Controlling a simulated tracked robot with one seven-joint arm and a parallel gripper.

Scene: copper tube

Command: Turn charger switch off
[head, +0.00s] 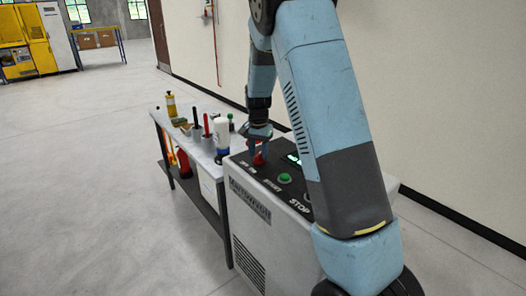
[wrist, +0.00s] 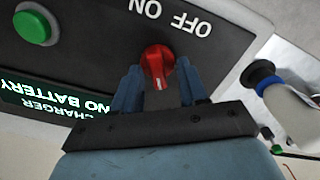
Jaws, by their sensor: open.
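The charger (head: 262,215) is a pale box with a dark sloping top panel. Its red rotary switch (wrist: 157,62) shows near the middle of the wrist view, with the OFF and ON labels upside down above it. A white mark on the knob faces down in that picture, toward my gripper. The switch also shows in the head view (head: 259,159), under my gripper (head: 259,146). In the wrist view my gripper (wrist: 158,84) is open, with one finger on each side of the knob. I cannot tell whether the fingers touch it.
A green button (wrist: 36,27) sits beside a lit display (wrist: 55,104) reading NO BATTERY. A table (head: 205,146) left of the charger carries a white bottle (head: 221,133), a yellow bottle (head: 171,105) and several tools. The wall is behind. Open floor lies to the left.

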